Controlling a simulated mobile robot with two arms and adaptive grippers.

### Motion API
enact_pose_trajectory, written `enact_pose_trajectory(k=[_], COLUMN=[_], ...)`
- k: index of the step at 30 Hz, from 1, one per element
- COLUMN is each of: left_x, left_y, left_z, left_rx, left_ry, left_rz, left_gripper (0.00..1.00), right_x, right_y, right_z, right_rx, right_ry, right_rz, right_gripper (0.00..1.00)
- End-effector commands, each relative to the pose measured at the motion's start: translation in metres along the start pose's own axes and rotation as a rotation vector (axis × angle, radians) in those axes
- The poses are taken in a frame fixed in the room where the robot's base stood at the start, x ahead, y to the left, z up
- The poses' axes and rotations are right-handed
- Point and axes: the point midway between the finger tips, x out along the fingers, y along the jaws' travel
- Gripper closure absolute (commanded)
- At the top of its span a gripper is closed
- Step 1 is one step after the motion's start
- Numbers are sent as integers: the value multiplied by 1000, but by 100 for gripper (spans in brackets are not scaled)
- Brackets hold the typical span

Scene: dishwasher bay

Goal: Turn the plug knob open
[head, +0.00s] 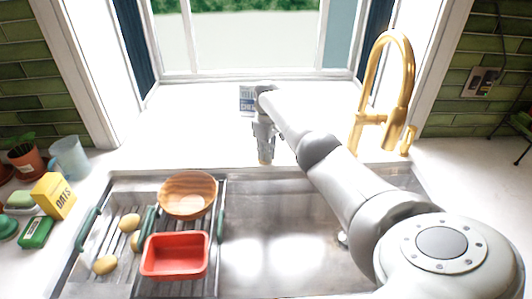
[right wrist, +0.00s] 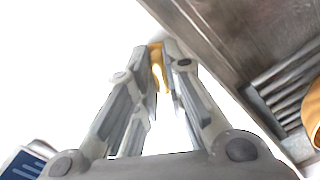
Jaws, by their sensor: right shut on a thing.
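The plug knob is a small gold fitting (right wrist: 157,68) between my fingertips in the right wrist view. My right gripper (right wrist: 160,62) is shut on it, and the fingers hide part of it. In the head view my right gripper (head: 265,155) points down at the counter strip behind the sink. My left gripper is in neither view.
A steel sink (head: 270,185) lies in front, partly behind my right arm. A rack there holds a wooden bowl (head: 187,194), a red tub (head: 175,256) and several potatoes. A gold faucet (head: 405,85) stands to the right. A blue-white box (head: 246,98) is behind the gripper.

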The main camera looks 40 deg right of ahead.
Motion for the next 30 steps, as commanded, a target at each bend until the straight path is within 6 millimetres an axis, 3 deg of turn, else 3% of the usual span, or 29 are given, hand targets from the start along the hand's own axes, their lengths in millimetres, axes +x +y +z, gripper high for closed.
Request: enact_pose_trajectory(k=[15,30], left_x=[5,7], left_y=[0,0], left_z=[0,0], left_rx=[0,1], left_ry=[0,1], left_rz=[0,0], left_gripper=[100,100], right_x=[0,-1], right_y=[2,3], right_z=[-1,-2], right_rx=[-441,-614], right_ry=[2,3], right_rz=[1,1], right_gripper=[100,100])
